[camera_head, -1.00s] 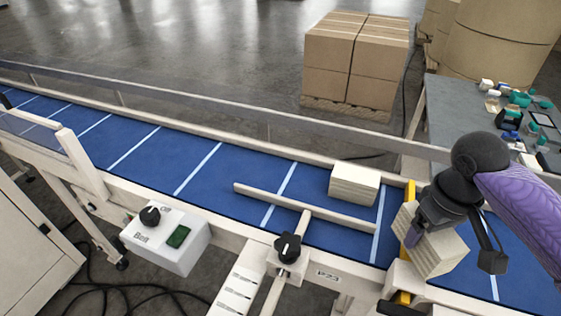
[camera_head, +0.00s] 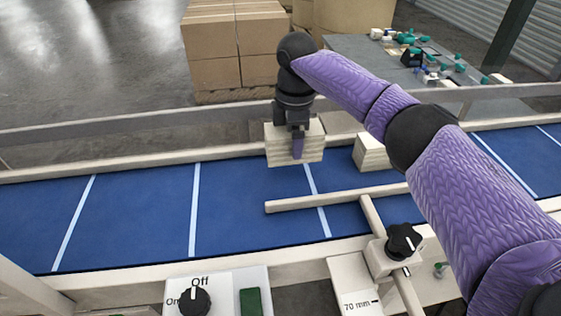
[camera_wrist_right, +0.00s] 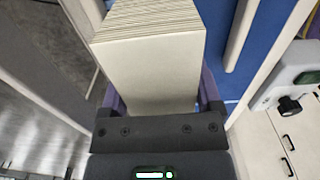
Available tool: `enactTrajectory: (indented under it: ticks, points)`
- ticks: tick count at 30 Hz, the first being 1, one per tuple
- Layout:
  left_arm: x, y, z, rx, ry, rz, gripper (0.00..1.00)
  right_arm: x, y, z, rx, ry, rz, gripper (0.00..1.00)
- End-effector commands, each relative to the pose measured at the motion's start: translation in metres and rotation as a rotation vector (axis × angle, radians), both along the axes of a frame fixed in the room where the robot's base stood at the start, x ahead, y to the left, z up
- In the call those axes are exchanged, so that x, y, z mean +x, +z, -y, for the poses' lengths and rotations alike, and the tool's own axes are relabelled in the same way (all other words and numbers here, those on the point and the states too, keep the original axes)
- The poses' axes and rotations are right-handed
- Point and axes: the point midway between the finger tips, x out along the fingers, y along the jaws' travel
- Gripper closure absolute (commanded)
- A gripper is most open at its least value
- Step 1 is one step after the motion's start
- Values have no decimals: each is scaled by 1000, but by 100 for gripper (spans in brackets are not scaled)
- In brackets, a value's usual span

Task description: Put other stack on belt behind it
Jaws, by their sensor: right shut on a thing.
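My right gripper (camera_head: 298,138) is shut on a cream stack (camera_head: 278,152) of thin sheets and holds it over the blue belt (camera_head: 140,215), near its far rail. The held stack fills the top middle of the right wrist view (camera_wrist_right: 150,70), between the two fingers. Another cream stack (camera_head: 371,153) stands on the belt to the right of the held one, partly covered by my right arm. I cannot tell exactly how high the held stack is above the belt. My left gripper is not in view.
A pale guide bar (camera_head: 335,198) runs along the belt, with a black knob (camera_head: 404,241) on its mount. A control box with an On/Off knob (camera_head: 194,301) is at the near edge. Cartons (camera_head: 235,45) stand behind. The belt's left part is clear.

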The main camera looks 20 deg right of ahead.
Motion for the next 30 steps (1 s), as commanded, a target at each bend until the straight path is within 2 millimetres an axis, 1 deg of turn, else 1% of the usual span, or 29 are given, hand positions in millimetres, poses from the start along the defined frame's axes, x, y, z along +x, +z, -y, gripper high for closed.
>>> enactTrajectory:
  ticks: [1,3,6,11,17,18,19,20,27,29,30]
  points:
    - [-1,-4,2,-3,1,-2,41,-1,-15,0,-1,0,-4,95]
    - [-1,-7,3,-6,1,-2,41,-1,-31,0,0,-1,-4,95]
    - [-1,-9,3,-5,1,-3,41,-1,-46,0,0,-1,-3,95]
    - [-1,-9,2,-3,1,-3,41,0,-47,-1,0,-1,-1,95]
    - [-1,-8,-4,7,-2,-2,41,-1,-50,0,0,-1,-1,95]
    - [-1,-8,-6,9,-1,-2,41,0,-49,0,0,-1,-1,10]
    - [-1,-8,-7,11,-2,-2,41,0,-49,0,0,-1,-1,3]
    - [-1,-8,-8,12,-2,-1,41,0,-49,0,0,-1,-1,0]
    - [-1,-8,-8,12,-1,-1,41,0,-46,0,0,-1,0,0]
    - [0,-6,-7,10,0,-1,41,0,-37,-1,1,0,1,0]
    - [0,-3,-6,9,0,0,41,0,-28,-1,0,0,2,0]
